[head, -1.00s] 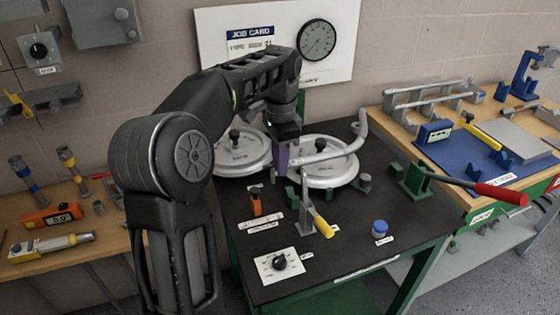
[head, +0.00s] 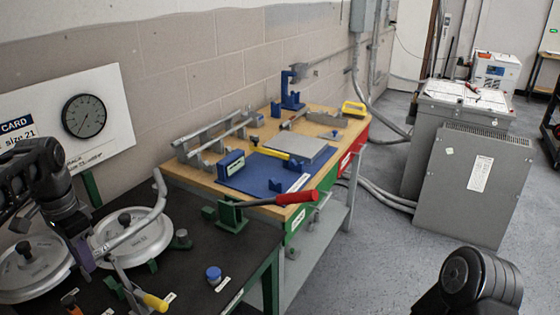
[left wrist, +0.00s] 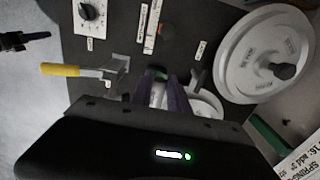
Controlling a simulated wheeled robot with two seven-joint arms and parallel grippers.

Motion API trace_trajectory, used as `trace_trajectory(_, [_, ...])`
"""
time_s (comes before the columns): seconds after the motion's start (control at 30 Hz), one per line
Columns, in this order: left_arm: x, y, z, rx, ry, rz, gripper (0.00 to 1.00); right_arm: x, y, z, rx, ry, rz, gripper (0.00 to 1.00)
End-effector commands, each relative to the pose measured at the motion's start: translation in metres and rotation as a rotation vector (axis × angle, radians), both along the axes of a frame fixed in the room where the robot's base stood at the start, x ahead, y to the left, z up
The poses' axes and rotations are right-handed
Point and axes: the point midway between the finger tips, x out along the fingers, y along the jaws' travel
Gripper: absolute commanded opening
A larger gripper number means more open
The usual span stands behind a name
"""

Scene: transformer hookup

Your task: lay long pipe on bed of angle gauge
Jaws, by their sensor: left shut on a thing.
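A long grey bent pipe (head: 130,232) slants over the dark bench, its far end turned up. My left gripper (head: 84,262) is shut on the pipe's near end, above the round white discs. In the left wrist view, its purple fingers (left wrist: 166,92) point down to the bench, and the pipe is mostly hidden there. A dark gripper-like part (left wrist: 20,41), apparently my right gripper, shows small in the left wrist view.
A yellow-handled lever (head: 153,301) and blue cap (head: 214,274) are near my left gripper.

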Motion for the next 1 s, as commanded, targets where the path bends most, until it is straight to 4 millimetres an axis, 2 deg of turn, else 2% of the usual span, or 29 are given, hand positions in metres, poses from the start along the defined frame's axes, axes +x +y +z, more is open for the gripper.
trace_trajectory(0.37, [0.001,0.000,0.005,0.001,-0.003,0.000,0.00,0.000,0.000,0.004,0.000,0.000,0.000,0.36])
trace_trajectory(0.47, [0.001,0.000,0.016,0.000,-0.004,0.002,0.00,-0.001,0.000,0.014,-0.002,0.003,0.000,0.36])
trace_trajectory(0.67, [0.001,0.000,0.051,0.001,-0.003,0.018,0.00,-0.003,-0.001,0.048,-0.006,0.009,-0.002,0.36])
trace_trajectory(0.8, [0.006,-0.003,0.074,-0.001,-0.001,0.112,0.00,-0.006,-0.002,0.074,-0.010,0.018,-0.003,0.36])
trace_trajectory(0.93, [0.019,-0.019,0.055,0.000,0.003,0.301,0.00,-0.007,-0.004,0.072,-0.014,0.025,-0.005,0.36])
trace_trajectory(1.0, [0.027,-0.034,0.047,0.000,0.002,0.392,0.00,-0.008,-0.004,0.076,-0.015,0.029,-0.006,0.36])
